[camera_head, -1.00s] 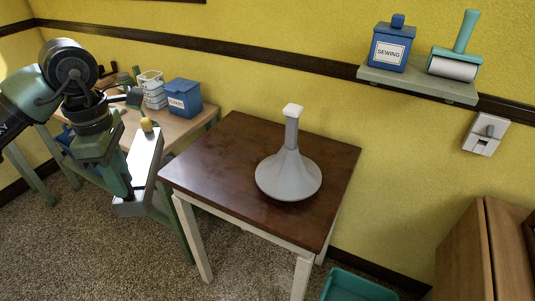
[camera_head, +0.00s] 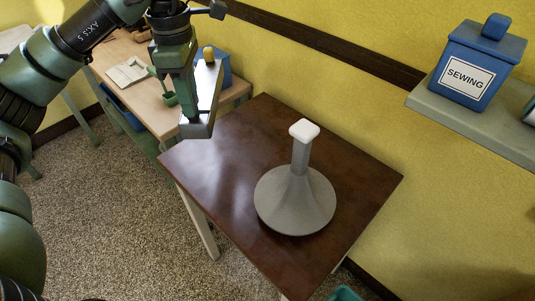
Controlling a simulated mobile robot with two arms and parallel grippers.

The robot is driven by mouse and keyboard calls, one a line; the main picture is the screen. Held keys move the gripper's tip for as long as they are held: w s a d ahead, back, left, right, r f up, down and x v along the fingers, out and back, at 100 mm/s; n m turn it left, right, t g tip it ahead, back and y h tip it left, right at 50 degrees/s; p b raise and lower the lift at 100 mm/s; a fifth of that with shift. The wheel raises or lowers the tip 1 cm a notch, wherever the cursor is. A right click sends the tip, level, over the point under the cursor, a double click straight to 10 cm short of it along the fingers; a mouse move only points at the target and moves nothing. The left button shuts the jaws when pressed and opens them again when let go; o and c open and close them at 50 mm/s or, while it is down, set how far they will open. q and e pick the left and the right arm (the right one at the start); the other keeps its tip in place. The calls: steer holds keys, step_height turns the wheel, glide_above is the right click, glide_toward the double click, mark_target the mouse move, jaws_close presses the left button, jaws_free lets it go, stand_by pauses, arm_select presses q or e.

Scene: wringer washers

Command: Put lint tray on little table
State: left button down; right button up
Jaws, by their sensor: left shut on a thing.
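My left gripper (camera_head: 188,112) is shut on the lint tray (camera_head: 207,98), a shiny metal tray with a yellow knob at its top. The tray hangs upright and looks to be above the back left edge of the little table (camera_head: 215,165). The exact gap between tray and tabletop is hard to tell. The little table has a dark brown top and pale legs. My right gripper is out of view.
A grey cone-shaped plunger (camera_head: 296,200) with a white-tipped handle stands on the little table, right of centre. The left part of the tabletop is bare. A wooden workbench (camera_head: 125,75) stands behind at left. A wall shelf (camera_head: 470,125) holds a blue sewing box (camera_head: 478,62).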

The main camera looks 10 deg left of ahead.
arm_select(q)
steer(key=shift+s+a+f, duration=0.1)
steer(key=shift+s+f, duration=0.15)
steer(key=shift+f, duration=0.4)
steer(key=shift+s+a+f, duration=0.1)
steer(key=shift+s+f, duration=0.1)
steer(key=shift+f, duration=0.4)
steer(key=shift+w+f+p, duration=0.15)
steer(key=shift+f+p, duration=0.7)
steer(key=shift+f, duration=3.5)
steer(key=shift+w+f+p, duration=0.1)
steer(key=shift+f+p, duration=0.7)
steer(key=shift+f, duration=3.55)
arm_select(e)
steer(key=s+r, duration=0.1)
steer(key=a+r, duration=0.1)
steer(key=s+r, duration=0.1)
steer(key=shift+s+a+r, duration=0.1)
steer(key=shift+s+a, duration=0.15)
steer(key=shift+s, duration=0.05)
arm_select(q)
steer(key=c, duration=1.2)
jaws_free()
